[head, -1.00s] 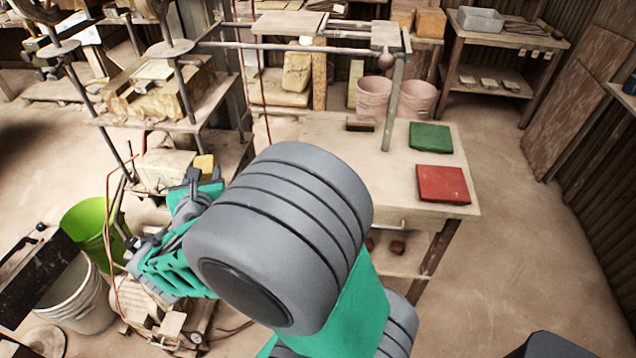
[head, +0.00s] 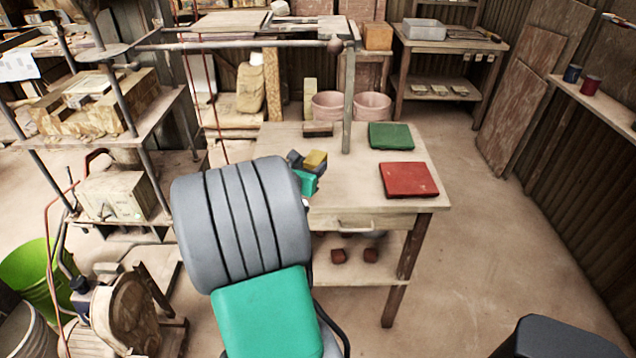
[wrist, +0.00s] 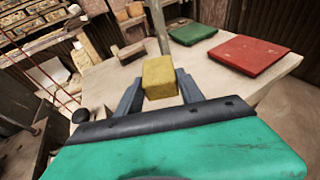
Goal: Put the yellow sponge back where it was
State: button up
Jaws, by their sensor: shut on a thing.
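The yellow sponge (head: 315,160) is a small block held in my gripper (head: 305,161), above the left part of the wooden table (head: 345,200). In the wrist view the sponge (wrist: 159,77) sits between the two grey fingers of my gripper (wrist: 158,88), with the tabletop behind it. The gripper is shut on the sponge. In the head view my arm hides the table's front left corner.
A green tile (head: 390,136) and a red tile (head: 408,180) lie on the table's right side. A small brown block (head: 318,129) lies near the back edge. A metal post (head: 348,105) rises at the back. The middle of the tabletop is bare.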

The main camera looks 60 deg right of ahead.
jog(key=d+f, duration=0.1)
jog(key=f, duration=0.1)
jog(key=d+f, duration=0.3)
jog(key=shift+w+d+f, duration=0.1)
jog(key=shift+f, duration=0.25)
jog(key=shift+d+f+b, duration=0.1)
jog(key=shift+f+b, duration=0.2)
jog(key=shift+f, duration=1.35)
jog(key=o, duration=1.3)
